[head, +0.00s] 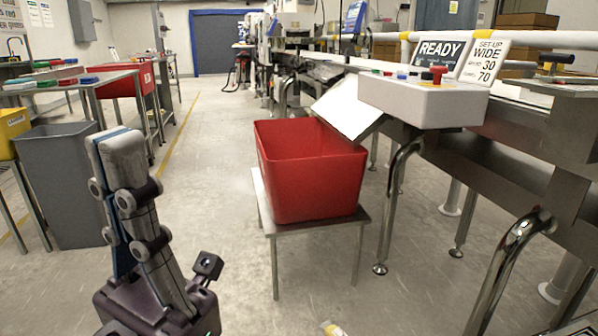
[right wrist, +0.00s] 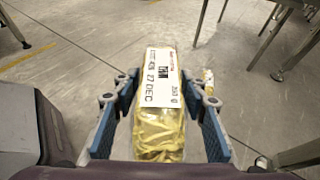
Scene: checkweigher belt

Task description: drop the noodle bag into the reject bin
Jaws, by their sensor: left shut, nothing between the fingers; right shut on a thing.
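The noodle bag (right wrist: 158,125) is yellow with a white printed label reading 27 DEC. My right gripper (right wrist: 160,88) is shut on it, with blue-padded fingers along both sides, above the floor. A small yellow and white piece (head: 331,327) shows at the bottom edge of the head view; I cannot tell if it is this bag. The red reject bin (head: 312,190) stands open on a low metal table, its inside looking empty where visible. My left gripper (head: 118,145) is shut and empty, pointing up, left of the bin and apart from it.
A white chute (head: 347,104) slopes beside the bin's back right. The conveyor frame and control box (head: 425,100) stand on the right. A grey bin (head: 62,190) and a bench stand left. A small yellow item (right wrist: 208,78) shows behind the right finger. The middle aisle is clear.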

